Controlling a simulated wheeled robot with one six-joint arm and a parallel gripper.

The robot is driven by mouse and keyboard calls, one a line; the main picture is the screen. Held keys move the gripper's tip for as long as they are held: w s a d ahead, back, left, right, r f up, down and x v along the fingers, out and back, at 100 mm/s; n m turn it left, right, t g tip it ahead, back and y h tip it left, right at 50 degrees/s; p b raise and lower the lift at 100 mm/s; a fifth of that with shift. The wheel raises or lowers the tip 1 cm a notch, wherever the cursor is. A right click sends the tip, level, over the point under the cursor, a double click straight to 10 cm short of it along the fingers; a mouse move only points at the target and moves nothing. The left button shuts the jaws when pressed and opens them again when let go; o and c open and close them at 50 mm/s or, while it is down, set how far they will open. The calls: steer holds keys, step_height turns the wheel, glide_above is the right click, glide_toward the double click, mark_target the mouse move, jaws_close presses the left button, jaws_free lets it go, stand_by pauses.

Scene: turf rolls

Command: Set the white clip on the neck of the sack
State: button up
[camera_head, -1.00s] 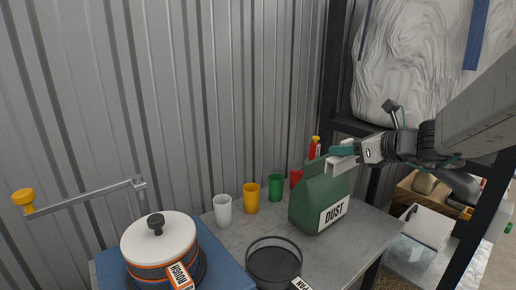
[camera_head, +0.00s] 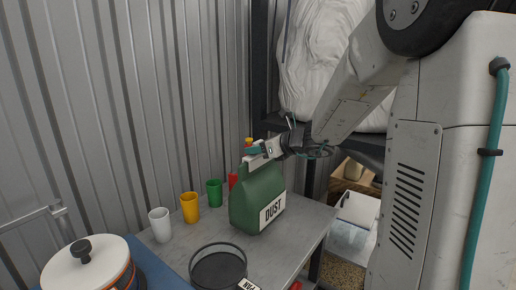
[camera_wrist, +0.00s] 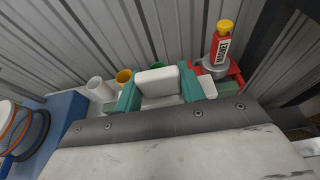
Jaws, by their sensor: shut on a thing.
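The green sack (camera_head: 250,205), labelled DUST, stands upright on the grey table. Its narrow top is partly behind my gripper. My gripper (camera_head: 257,151), with teal fingertips, is at the sack's top. In the wrist view the white clip (camera_wrist: 158,80) sits between the two teal fingertips, and my gripper is shut on it. In the head view the clip overlaps the sack's neck; I cannot tell whether it is around the neck or just beside it. The sack is not clearly visible in the wrist view.
White (camera_head: 160,225), yellow (camera_head: 190,207) and green (camera_head: 214,193) cups stand left of the sack. A dark round pan (camera_head: 218,268) is in front. A red bottle with a yellow cap (camera_wrist: 222,45) stands behind. The corrugated wall is close behind the table (camera_head: 180,252).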

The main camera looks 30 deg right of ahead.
steer(key=shift+f, duration=0.2)
steer(key=o, duration=1)
steer(key=shift+c, duration=0.2)
steer(key=shift+r, duration=0.1)
